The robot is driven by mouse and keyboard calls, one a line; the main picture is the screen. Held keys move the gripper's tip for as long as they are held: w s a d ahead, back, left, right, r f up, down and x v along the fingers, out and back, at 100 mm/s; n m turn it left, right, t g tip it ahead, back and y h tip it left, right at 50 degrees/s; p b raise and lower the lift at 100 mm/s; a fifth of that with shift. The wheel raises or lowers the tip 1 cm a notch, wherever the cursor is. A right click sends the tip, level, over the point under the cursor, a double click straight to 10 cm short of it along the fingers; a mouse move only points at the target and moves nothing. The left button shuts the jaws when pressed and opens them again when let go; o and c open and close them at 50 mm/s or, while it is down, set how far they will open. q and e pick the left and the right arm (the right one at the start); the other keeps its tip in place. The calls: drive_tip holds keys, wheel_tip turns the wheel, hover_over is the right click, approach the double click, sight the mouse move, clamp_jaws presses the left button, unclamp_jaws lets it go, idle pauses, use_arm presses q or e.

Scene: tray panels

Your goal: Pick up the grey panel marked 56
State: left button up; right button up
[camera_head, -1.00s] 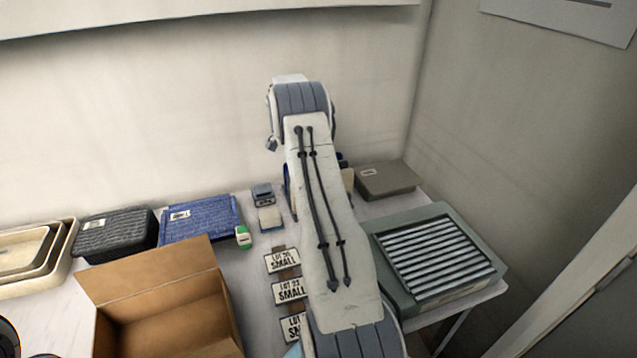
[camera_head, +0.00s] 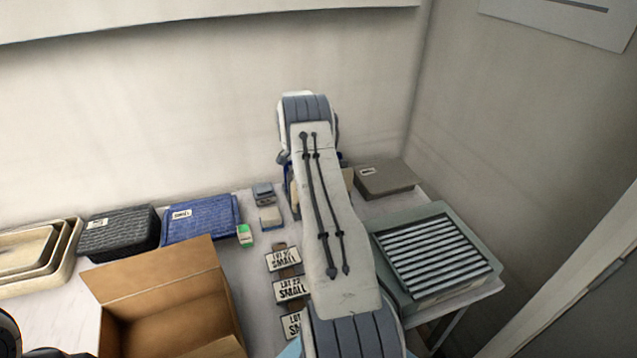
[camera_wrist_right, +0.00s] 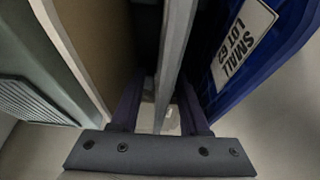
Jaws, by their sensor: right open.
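In the right wrist view, a thin grey panel (camera_wrist_right: 176,45) stands on edge, running between the fingers of my right gripper (camera_wrist_right: 162,85). The gripper is open, with one finger on each side of the panel. I see the panel nearly edge-on, so no number on it shows. A blue panel (camera_wrist_right: 262,75) with a white label reading SMALL and LOT stands to its right. A tan panel (camera_wrist_right: 95,40) stands to its left. In the head view, my right arm hides the gripper and most of the standing panels. My left gripper is not in view.
A slatted grey-green tray (camera_head: 388,289) sits right of my arm, a flat grey box (camera_head: 386,179) behind it. An open cardboard box (camera_head: 150,268), a blue bin (camera_head: 201,220), a black bin (camera_head: 117,236) and SMALL signs (camera_head: 291,289) are to the left.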

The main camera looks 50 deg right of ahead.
drive_tip(key=shift+f+b, duration=0.25)
drive_tip(key=shift+b, duration=0.1)
idle(0.4)
clamp_jaws()
